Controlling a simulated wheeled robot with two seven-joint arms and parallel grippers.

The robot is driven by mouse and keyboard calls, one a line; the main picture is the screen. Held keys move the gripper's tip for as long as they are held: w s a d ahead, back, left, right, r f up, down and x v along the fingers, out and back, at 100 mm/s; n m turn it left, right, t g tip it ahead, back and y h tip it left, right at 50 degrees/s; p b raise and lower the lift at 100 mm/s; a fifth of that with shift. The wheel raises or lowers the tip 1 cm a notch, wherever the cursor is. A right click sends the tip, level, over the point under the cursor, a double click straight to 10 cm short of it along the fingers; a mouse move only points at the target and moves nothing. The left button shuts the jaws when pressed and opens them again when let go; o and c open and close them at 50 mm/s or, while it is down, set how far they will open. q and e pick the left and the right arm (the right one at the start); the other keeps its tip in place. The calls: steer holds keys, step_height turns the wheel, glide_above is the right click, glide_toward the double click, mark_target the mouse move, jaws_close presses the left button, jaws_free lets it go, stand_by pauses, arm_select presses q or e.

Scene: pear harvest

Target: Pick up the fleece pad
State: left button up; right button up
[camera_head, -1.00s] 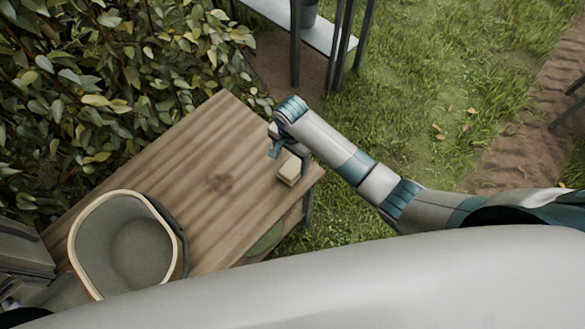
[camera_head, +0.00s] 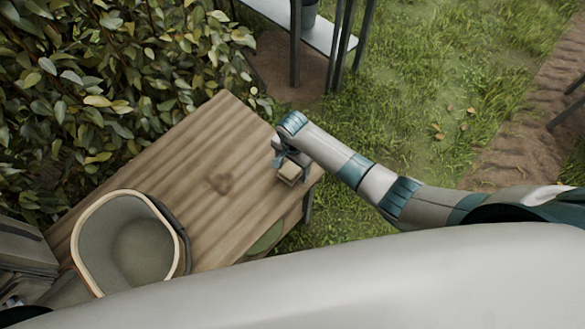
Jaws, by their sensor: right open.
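The fleece pad (camera_head: 290,172) is a small tan block lying on the wooden table near its right corner. My right gripper (camera_head: 285,162) is directly over the pad, with its fingers close around or beside it. The jaws are open. The wrist hides part of the pad, and I cannot tell whether the fingers touch it. My left gripper does not show.
A grey bucket (camera_head: 85,246) with a tan rim stands at the table's left front. The table top (camera_head: 200,150) between is clear. A leafy hedge (camera_head: 100,80) borders the table's back left. A metal shelf (camera_head: 325,38) stands behind on the grass.

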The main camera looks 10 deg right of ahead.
mark_target(293, 167)
stand_by(0.3)
steer(key=c, duration=1.1)
steer(key=shift+c, duration=0.2)
steer(key=shift+r, duration=0.15)
steer(key=shift+r, duration=0.8)
step_height(293, 167, up, 2)
steer(key=shift+r+b, duration=0.2)
steer(key=shift+b, duration=0.25)
steer(key=s+d+r+b, duration=0.1)
steer(key=s+d+r, duration=0.5)
steer(key=s, duration=0.3)
steer(key=shift+s+d+r, duration=0.25)
steer(key=shift+d+r, duration=0.15)
